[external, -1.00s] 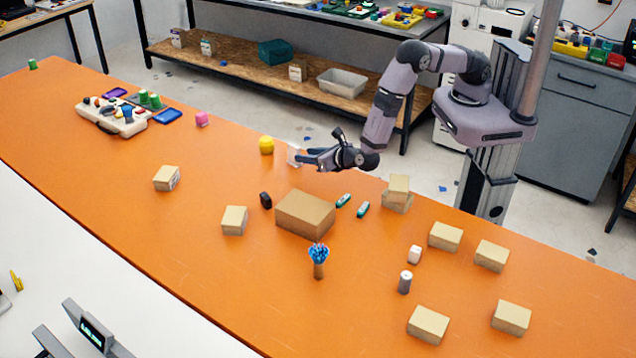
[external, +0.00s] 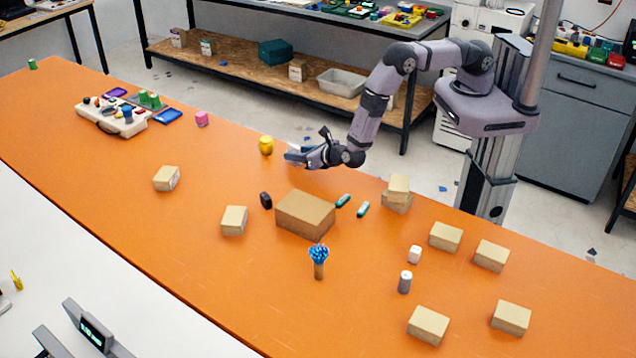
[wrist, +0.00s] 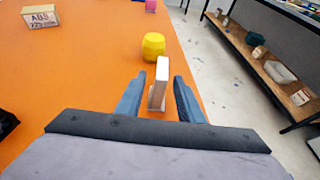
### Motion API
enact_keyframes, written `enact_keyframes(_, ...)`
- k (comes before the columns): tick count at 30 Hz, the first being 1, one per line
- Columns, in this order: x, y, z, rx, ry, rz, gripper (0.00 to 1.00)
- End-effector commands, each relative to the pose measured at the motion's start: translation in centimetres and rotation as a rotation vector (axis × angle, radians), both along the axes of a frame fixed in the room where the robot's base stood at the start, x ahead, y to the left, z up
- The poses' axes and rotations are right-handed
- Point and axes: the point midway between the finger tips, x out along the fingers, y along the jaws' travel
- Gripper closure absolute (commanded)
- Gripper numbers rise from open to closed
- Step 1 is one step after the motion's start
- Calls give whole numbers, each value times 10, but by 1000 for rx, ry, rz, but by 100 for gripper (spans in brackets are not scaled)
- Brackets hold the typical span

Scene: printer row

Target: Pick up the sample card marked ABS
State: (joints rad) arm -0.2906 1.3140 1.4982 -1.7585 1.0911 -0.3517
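My gripper (external: 291,152) is low at the far edge of the orange table, pointing left. In the wrist view its two blue-grey fingers (wrist: 160,84) are apart, one on each side of a thin pale card (wrist: 160,80) that stands upright, seen nearly edge-on. A gap shows between the card and the fingers. The card's face is turned away, so I cannot read its marking. In the external view the fingers mostly hide the card.
A yellow container (wrist: 153,46) stands just beyond the card, also seen in the external view (external: 266,145). A pink block (external: 201,119) is farther left. A large cardboard box (external: 305,214) and a black object (external: 266,200) stand nearer the camera. The table's far edge runs close beside the gripper.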

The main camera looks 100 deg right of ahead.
Motion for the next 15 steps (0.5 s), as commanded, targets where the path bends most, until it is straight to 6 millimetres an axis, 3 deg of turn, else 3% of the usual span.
enact_keyframes(5, 8, -11, -5, -1, 0, -1, 66)
enact_keyframes(13, 10, -13, -7, -1, -1, 1, 66)
enact_keyframes(14, 10, -13, -7, -1, -1, 1, 68)
enact_keyframes(15, 10, -13, -7, -1, -1, 1, 78)
